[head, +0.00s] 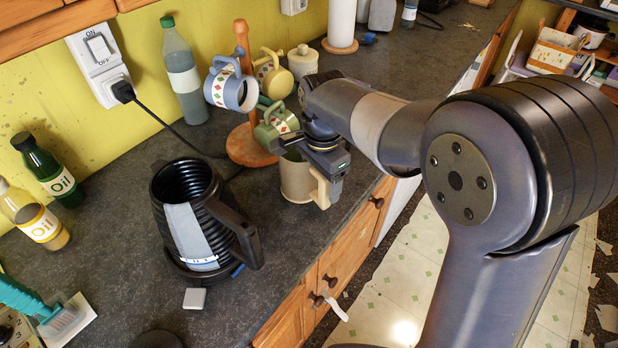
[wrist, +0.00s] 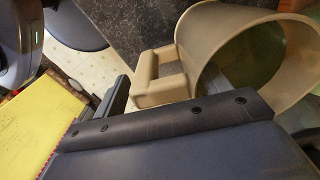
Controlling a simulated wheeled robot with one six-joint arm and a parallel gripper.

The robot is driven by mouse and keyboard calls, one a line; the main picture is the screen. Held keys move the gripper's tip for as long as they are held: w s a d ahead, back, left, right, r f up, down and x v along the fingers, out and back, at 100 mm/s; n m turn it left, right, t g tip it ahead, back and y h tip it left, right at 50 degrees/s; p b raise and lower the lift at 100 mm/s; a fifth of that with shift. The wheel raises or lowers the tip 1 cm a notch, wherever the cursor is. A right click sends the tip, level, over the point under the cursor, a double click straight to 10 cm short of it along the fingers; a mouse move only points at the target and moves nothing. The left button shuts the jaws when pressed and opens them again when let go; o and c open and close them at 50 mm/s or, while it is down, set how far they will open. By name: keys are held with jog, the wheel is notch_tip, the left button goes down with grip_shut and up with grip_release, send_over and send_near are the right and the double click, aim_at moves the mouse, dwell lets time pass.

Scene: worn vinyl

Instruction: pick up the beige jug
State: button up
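The beige jug (head: 296,182) stands upright on the dark counter in the head view, near its front edge. Its handle (head: 319,188) faces right, toward the edge. My gripper (head: 328,172) is at the handle, and its body covers part of the rim. In the wrist view the jug (wrist: 285,22) lies at the upper right with its open mouth showing. Its squared handle (wrist: 165,92) is close to a dark finger of my gripper (wrist: 118,100). The other finger is not clearly seen, so I cannot tell whether the gripper is open or shut on the handle.
A mug tree (head: 243,146) with several mugs stands just behind the jug. A black ribbed jug (head: 168,212) stands to the left. Wooden drawers (head: 340,258) drop below the counter edge.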

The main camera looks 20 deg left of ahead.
grip_shut()
dwell(0.6)
